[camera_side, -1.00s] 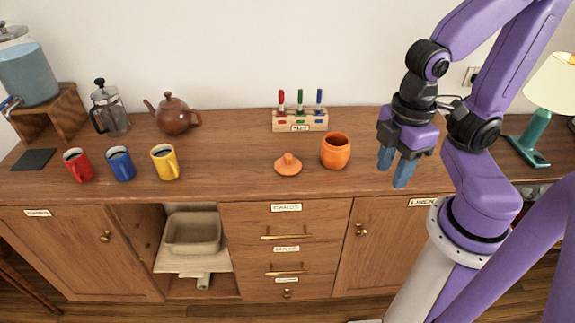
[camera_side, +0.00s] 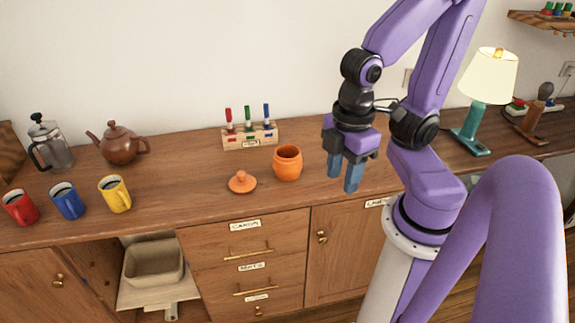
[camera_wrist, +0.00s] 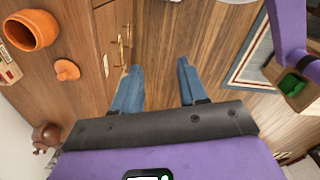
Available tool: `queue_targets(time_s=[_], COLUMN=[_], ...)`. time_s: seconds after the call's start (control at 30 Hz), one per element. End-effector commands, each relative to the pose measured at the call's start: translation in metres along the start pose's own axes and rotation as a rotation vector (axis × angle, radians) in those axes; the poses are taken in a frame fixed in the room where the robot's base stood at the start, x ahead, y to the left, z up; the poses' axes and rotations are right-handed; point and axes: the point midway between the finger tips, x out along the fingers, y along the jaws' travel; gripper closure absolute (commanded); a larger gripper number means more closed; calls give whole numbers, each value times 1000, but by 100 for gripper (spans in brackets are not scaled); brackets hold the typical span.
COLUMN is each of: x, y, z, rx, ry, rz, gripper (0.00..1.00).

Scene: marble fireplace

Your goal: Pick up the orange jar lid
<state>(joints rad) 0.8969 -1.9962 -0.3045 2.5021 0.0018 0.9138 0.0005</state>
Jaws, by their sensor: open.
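The orange jar lid (camera_side: 242,183) lies on the wooden counter with its knob up, just left of the open orange jar (camera_side: 288,163). In the wrist view the lid (camera_wrist: 67,70) is at the upper left, beside the jar (camera_wrist: 32,30). My gripper (camera_side: 343,176) is to the right of the jar, pointing down, with its blue fingers apart and nothing between them. In the wrist view the fingers (camera_wrist: 157,85) are also apart, with the floor showing between them.
Red, blue and yellow mugs (camera_side: 115,194) stand at the left. A brown teapot (camera_side: 121,144) and a French press are behind them. A pen rack (camera_side: 250,137) stands behind the lid and jar. A teal lamp (camera_side: 471,140) is at the right. The counter around the lid is clear.

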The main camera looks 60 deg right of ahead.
Motion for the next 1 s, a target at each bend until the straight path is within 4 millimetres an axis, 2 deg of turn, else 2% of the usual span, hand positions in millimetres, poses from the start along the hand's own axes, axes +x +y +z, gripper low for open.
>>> queue_targets(time_s=[0.03, 0.17, 0.43, 0.57, 0.77, 1.0], x=[0, 0, 0, -1, -2, 1], y=[0, 0, 2, 12, 50, 108], z=[0, 0, -2, -14, -49, -85], rx=[0, 0, 16, 126, 492, 966], ry=[0, 0, 0, -2, -7, -10], rz=[0, 0, 0, 2, 7, 14], gripper=[42, 0, 0, 0, 0, 0])
